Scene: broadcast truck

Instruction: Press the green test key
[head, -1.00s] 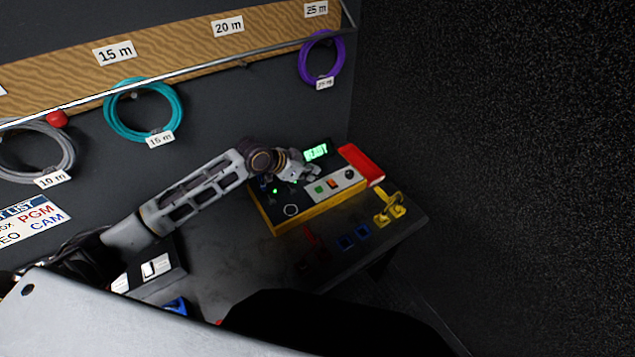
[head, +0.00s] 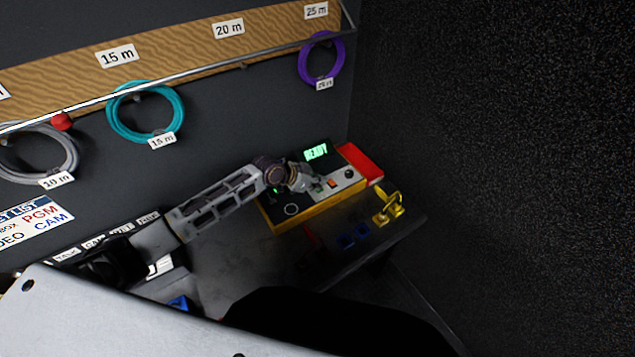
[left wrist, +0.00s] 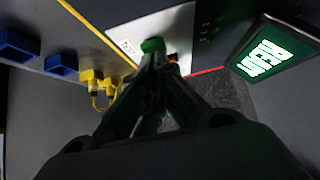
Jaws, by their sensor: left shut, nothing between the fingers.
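The tester (head: 284,222) is a yellow-edged box with a dark top, on the bench at the middle right in the head view. The green test key (left wrist: 152,45) is on its pale panel (left wrist: 122,32), beside a small label (left wrist: 127,48) in the left wrist view. My left gripper (left wrist: 156,60) is shut and empty, its fingertips right at the near edge of the green key. I cannot tell whether they touch it. In the head view, my left gripper (head: 312,185) is over the panel and partly hides the key. My right gripper is not in view.
An orange key (head: 332,183) sits beside the green one. A lit screen (head: 316,152) stands at the tester's back, with a red item (head: 360,162) to its right. Blue (head: 346,240) and yellow connectors (head: 388,210) lie in front. Coiled cables (head: 146,112) hang on the wall.

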